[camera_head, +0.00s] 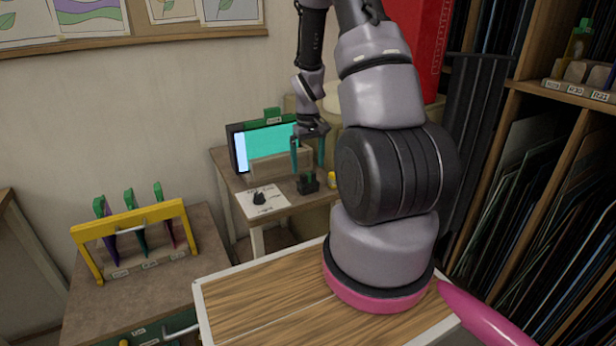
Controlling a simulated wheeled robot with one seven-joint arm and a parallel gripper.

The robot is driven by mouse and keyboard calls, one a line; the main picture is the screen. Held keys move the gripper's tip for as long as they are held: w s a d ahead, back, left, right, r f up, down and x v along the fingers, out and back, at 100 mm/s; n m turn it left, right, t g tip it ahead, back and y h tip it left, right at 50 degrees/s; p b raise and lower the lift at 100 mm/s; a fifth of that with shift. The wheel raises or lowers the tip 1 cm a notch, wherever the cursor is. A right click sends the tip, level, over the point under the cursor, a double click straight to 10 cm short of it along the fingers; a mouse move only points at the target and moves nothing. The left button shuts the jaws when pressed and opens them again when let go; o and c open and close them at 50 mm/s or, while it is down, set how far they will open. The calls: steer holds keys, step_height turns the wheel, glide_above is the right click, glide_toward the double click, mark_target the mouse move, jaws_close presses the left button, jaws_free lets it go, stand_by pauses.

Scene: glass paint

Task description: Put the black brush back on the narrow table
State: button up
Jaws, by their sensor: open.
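The narrow table (283,212) stands against the back wall. A small black object (259,198) is on a white printed card (265,207) at its front left. Another small dark object (308,185) stands on the table right of the card. I cannot tell whether either is the black brush. My gripper (307,166) hangs over the right part of this table, fingers pointing down. It is open, with nothing visible between its teal fingers, and appears above the dark object.
A framed teal panel (265,146) and a pale block (281,164) are at the table's back. A yellow bottle (332,180) is at its right. Tall shelves (560,130) with dark sheets fill the right.

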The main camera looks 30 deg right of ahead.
step_height(320, 180, up, 5)
steer(key=shift+f, duration=0.15)
step_height(320, 180, up, 10)
steer(key=m+t, duration=0.1)
steer(key=t, duration=0.1)
glide_above(308, 174)
steer(key=s+a, duration=0.1)
steer(key=a, duration=0.2)
steer(key=s+a+r+m+t, duration=0.1)
steer(key=s+a+r, duration=0.15)
steer(key=r, duration=0.25)
steer(key=s+a+r+m+t+y, duration=0.1)
steer(key=s+a+r, duration=0.1)
steer(key=s+r, duration=0.3)
steer(key=s+a+r+t, duration=0.1)
steer(key=s+a+r, duration=0.2)
steer(key=r, duration=0.3)
steer(key=s+a+r+m+t+y, duration=0.1)
steer(key=s+a+r+t, duration=0.1)
steer(key=s+r, duration=0.3)
steer(key=s+a, duration=0.1)
steer(key=s, duration=0.2)
steer(key=shift+m, duration=0.3)
steer(key=shift+d, duration=0.1)
